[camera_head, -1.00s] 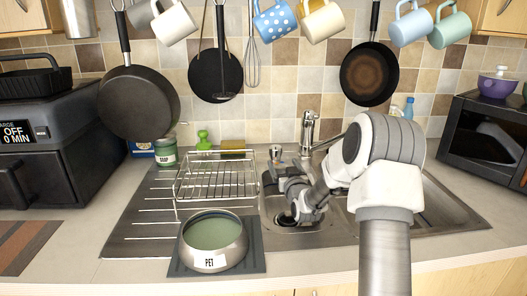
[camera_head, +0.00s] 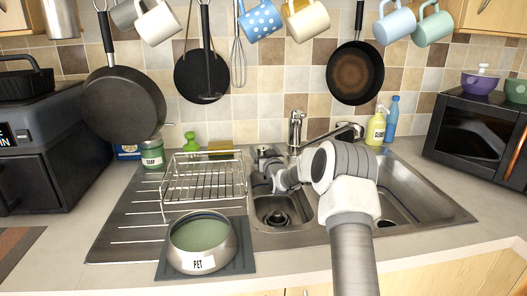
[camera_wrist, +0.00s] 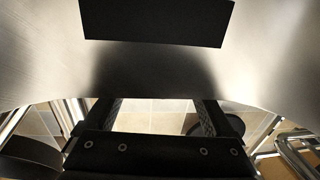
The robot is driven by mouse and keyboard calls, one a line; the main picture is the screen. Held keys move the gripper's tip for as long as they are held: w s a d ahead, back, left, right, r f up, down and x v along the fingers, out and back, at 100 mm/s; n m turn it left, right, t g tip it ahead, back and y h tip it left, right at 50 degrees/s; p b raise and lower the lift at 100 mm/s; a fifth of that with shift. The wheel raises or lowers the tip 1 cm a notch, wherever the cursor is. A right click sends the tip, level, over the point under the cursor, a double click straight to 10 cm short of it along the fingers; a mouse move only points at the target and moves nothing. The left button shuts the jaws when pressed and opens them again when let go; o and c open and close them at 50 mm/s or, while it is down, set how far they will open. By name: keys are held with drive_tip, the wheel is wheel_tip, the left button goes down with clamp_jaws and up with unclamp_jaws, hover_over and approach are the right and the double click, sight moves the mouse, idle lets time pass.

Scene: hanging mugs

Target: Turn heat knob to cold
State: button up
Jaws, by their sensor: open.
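The chrome tap (camera_head: 297,130) stands upright behind the sink (camera_head: 410,222), against the tiled wall. I cannot make out which part of it is the heat knob. My gripper (camera_head: 264,158) is low over the back of the small left basin, left of the tap and near the dish rack; its fingers are small and partly hidden in the head view. The tap cannot be clearly picked out there.
A wire dish rack (camera_head: 203,178) stands close left of my gripper. A PET bowl (camera_head: 202,245) sits on a dark mat in front. Yellow (camera_head: 376,128) and blue (camera_head: 392,120) bottles stand right of the tap. Pans and mugs hang above.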

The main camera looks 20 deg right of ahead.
drive_tip(key=shift+w, duration=0.35)
